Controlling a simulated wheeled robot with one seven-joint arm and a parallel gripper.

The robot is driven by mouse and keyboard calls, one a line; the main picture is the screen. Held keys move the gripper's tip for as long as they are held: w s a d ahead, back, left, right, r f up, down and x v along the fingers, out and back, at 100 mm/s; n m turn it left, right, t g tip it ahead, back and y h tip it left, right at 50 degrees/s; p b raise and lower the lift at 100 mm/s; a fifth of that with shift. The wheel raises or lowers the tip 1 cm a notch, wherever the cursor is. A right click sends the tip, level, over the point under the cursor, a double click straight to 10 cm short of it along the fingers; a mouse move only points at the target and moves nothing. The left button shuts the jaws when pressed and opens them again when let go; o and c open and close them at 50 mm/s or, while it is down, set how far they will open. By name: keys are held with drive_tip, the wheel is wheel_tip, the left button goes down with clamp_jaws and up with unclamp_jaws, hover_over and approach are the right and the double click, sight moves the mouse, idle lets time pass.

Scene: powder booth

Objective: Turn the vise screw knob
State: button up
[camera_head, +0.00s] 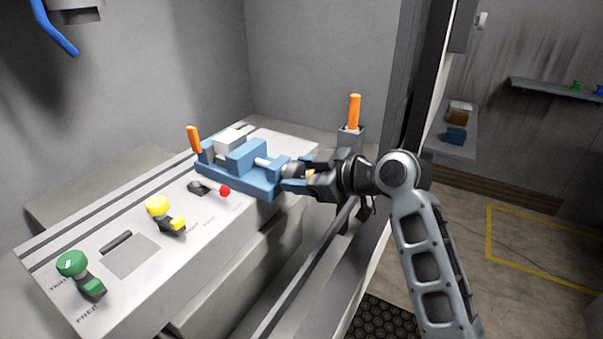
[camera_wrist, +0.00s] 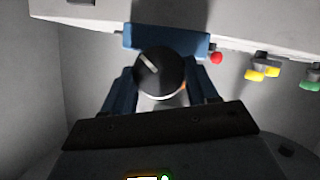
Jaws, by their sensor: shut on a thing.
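The fingers partly hide the knob in the head view.
The grey bench (camera_head: 133,257) carries a red-ball lever (camera_head: 224,191), a yellow knob (camera_head: 158,206) and a green knob (camera_head: 72,263). Orange handles (camera_head: 193,139) (camera_head: 354,111) stand near the vise. A dark post and rail are close to my arm.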

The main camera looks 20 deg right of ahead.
drive_tip(key=c, duration=0.4)
drive_tip(key=shift+r+m, duration=0.1)
drive_tip(key=shift+m, duration=0.2)
drive_tip(key=shift+w+d+m+g+y+p, duration=0.1)
drive_tip(key=shift+m+g+y+p, duration=0.5)
drive_tip(key=shift+m+p, duration=0.25)
drive_tip(key=shift+d+m+g+y, duration=0.1)
drive_tip(key=shift+m+g+y, duration=0.2)
drive_tip(key=shift+m+y, duration=0.55)
drive_tip(key=m+y, duration=0.1)
drive_tip(key=m, duration=0.1)
drive_tip(key=m+g+y+p, duration=0.1)
drive_tip(key=m, duration=0.1)
drive_tip(key=shift+w+d+f+m+y, duration=0.15)
drive_tip(key=shift+f+m+y, duration=0.1)
drive_tip(key=shift+m, duration=0.15)
drive_tip(key=m+y, duration=0.1)
drive_tip(key=m, duration=0.1)
drive_tip(key=m+y, duration=0.1)
drive_tip(key=m, duration=0.2)
drive_tip(key=shift+w+d+f+p, duration=0.1)
drive_tip(key=shift+f+p, duration=0.05)
drive_tip(key=shift+p, duration=0.15)
drive_tip(key=m, duration=0.2)
drive_tip(key=m+t+y, duration=0.1)
drive_tip(key=m, duration=0.1)
drive_tip(key=m+y, duration=0.1)
drive_tip(key=m, duration=0.1)
drive_tip(key=shift+f, duration=0.25)
